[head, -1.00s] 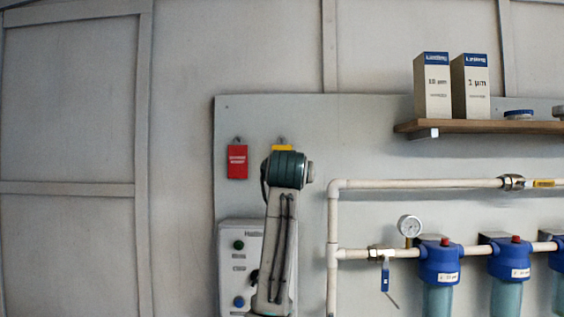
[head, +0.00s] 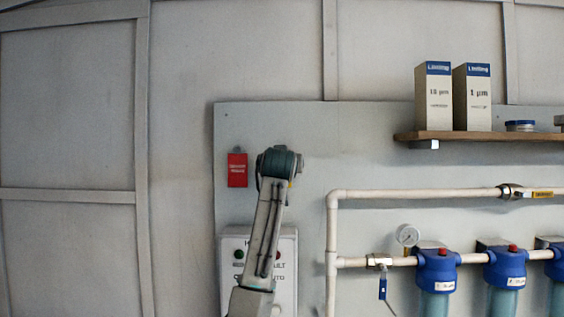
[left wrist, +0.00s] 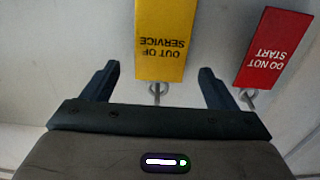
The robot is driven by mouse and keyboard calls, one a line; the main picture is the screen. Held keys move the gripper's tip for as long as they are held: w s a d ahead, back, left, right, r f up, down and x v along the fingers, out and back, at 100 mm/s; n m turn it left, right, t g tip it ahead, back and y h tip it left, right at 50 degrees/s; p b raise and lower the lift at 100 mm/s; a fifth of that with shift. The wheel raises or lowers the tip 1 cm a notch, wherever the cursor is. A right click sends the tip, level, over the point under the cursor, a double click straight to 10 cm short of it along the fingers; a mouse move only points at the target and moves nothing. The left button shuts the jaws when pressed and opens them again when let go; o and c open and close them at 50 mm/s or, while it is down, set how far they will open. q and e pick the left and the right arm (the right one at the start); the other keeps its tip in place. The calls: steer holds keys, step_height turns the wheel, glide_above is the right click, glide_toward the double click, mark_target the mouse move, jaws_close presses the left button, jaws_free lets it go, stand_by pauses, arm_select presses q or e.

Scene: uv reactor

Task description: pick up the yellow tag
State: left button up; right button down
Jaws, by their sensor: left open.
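The yellow tag (left wrist: 165,38) reads "OUT OF SERVICE" and appears upside down in the left wrist view. It hangs from a small metal hook (left wrist: 157,91) on the wall panel. My left gripper (left wrist: 157,72) is open, with one finger on each side of the tag's hook end. The fingers look apart from the tag, and I cannot tell how far off the tag is in depth. In the head view my left arm hides the gripper fingers and nearly all of the yellow tag. My right gripper is not in view.
A red "DO NOT START" tag (left wrist: 272,47) hangs beside the yellow one; it also shows in the head view (head: 237,170). A control box (head: 287,290) is below, partly behind my arm. White pipes (head: 332,235), blue filters (head: 436,270) and a shelf (head: 465,136) are to the right.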

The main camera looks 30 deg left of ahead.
arm_select(q)
steer(key=shift+x, duration=0.9)
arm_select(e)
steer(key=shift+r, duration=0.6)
arm_select(q)
steer(key=shift+d, duration=0.1)
steer(key=c, duration=1.1)
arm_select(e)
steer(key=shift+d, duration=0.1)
arm_select(q)
steer(key=shift+o, duration=0.2)
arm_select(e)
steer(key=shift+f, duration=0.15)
